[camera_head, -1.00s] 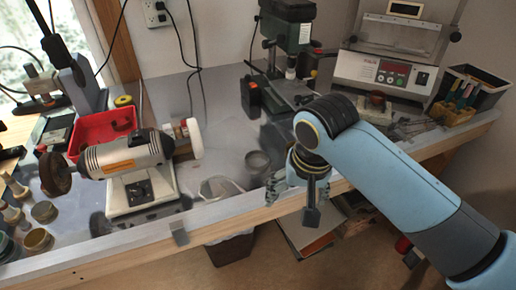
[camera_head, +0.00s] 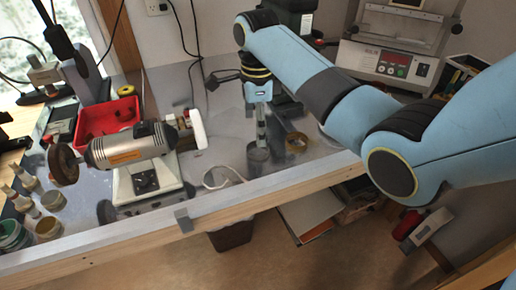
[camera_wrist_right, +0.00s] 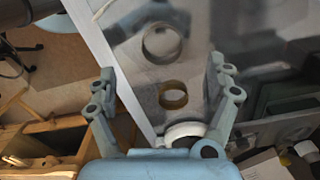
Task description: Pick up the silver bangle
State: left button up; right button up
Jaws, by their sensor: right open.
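The silver bangle (camera_head: 256,156) is a grey metal ring on the bench top, near the front edge. It also shows in the right wrist view (camera_wrist_right: 161,59), past the fingertips. My left gripper is out of view.
A brass ring (camera_head: 297,149) lies right of the bangle; it also shows in the wrist view (camera_wrist_right: 173,104), with a white round object (camera_wrist_right: 185,130) beyond. The polishing motor (camera_head: 125,148) and red tray (camera_head: 108,117) are farther left.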

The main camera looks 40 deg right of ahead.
aim_at(258, 152)
notch_tip(258, 152, down, 7)
jog(key=shift+w+d+f, duration=0.1)
dwell(0.3)
jog(key=shift+c, duration=0.4)
jog(key=c, duration=1.2)
